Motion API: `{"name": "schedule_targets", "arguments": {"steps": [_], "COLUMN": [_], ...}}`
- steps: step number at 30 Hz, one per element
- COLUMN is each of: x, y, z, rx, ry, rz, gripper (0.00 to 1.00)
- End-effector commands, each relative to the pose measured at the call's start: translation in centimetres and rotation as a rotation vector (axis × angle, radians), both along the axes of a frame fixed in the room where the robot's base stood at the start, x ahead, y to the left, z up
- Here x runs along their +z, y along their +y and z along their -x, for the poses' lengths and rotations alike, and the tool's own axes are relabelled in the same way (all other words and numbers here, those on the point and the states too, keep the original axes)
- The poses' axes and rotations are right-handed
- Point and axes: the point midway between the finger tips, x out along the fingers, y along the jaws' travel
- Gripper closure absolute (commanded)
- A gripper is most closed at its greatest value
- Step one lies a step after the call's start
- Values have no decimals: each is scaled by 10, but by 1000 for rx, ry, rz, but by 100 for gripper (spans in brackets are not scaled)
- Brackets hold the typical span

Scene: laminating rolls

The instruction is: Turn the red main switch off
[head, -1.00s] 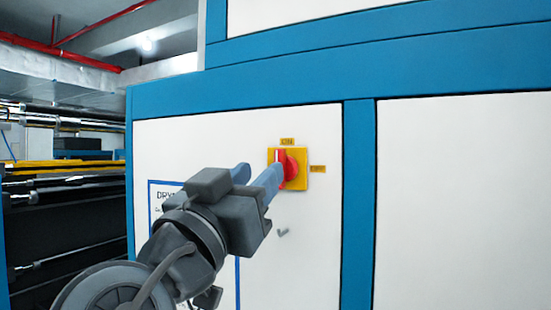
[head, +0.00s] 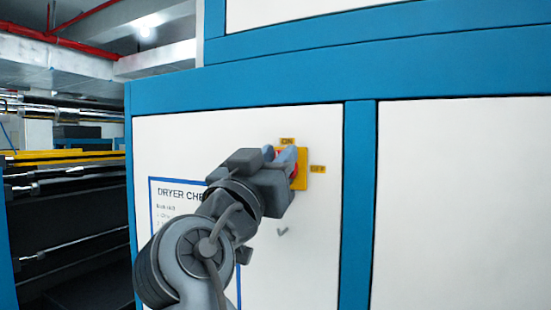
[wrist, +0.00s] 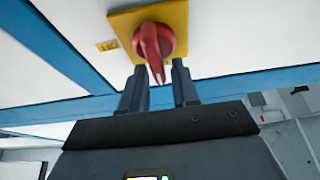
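The red main switch (wrist: 152,40) is a rotary knob on a square yellow plate (head: 303,170) on the white cabinet front. In the head view, an ON label (head: 288,142) sits above the plate and an OFF label (head: 317,170) to its right. The knob's handle appears in line with ON. My gripper (wrist: 158,67) is open, its two fingers on either side of the handle's end in the wrist view, with gaps visible. In the head view my gripper (head: 280,156) covers most of the knob. Whether a finger touches it cannot be told.
A blue-framed notice (head: 180,195) hangs on the panel left of the switch, partly behind my arm. Blue frame bars (head: 358,210) border the white panels. Dark machinery with rollers (head: 65,215) stands at the left. The panel right of the switch is bare.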

Motion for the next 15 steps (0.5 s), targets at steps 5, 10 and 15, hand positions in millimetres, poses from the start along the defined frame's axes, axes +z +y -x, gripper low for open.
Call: {"name": "schedule_targets", "arguments": {"steps": [5,10,15], "x": [-1,-1,-3], "y": [0,0,-1], "z": [0,-1,-1], "rx": [0,-1,-1], "ry": [1,3,3], "rz": [1,-1,-3], "gripper": [92,100,100]}}
